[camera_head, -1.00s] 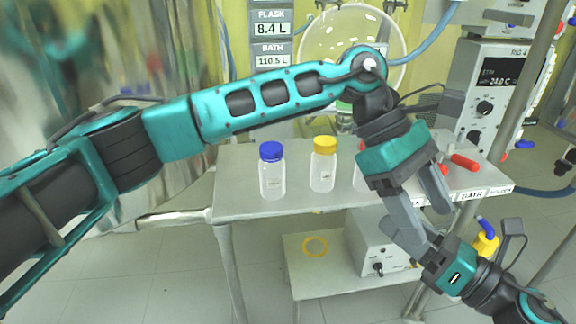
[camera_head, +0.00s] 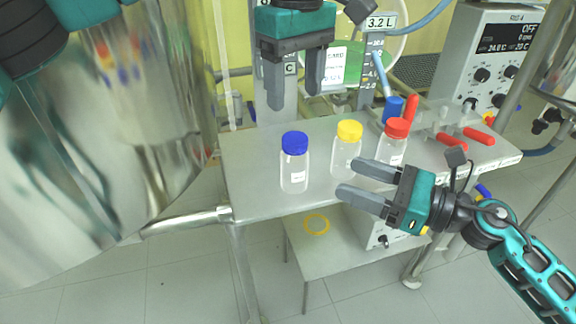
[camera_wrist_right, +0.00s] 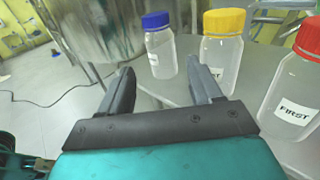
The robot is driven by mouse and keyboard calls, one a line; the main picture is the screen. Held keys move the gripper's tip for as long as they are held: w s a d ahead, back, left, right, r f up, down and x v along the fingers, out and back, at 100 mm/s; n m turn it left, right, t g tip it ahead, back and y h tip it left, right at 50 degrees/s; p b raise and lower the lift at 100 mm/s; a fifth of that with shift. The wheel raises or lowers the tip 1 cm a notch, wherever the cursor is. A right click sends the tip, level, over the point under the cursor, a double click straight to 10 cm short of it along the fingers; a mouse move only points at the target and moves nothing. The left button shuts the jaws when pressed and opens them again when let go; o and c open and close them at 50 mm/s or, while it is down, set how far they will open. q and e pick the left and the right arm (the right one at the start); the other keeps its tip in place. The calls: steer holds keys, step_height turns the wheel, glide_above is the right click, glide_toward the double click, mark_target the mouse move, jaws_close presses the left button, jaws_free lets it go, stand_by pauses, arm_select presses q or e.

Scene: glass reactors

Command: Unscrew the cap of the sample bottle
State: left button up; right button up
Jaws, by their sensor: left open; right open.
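Three clear bottles stand upright on the grey bench (camera_head: 250,165): one with a blue cap (camera_head: 294,143), one with a yellow cap (camera_head: 349,131), one with a red cap (camera_head: 396,128). All caps sit on their bottles. In the right wrist view, the red-capped bottle (camera_wrist_right: 295,95) has a label reading FIRST. My left gripper (camera_head: 294,98) is open and empty, fingers down, above and behind the blue-capped bottle. My right gripper (camera_head: 350,178) is open and empty, in front of the yellow-capped bottle, fingers pointing left. It overlaps that bottle's lower part in the head view.
A large shiny metal vessel (camera_head: 110,130) fills the left. Red-handled valves (camera_head: 452,140) and a blue item (camera_head: 393,108) are at the bench's back right. A control box (camera_head: 490,60) stands behind.

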mark_target(307, 163)
steer(key=x, duration=1.2)
jaws_close()
stand_by(0.3)
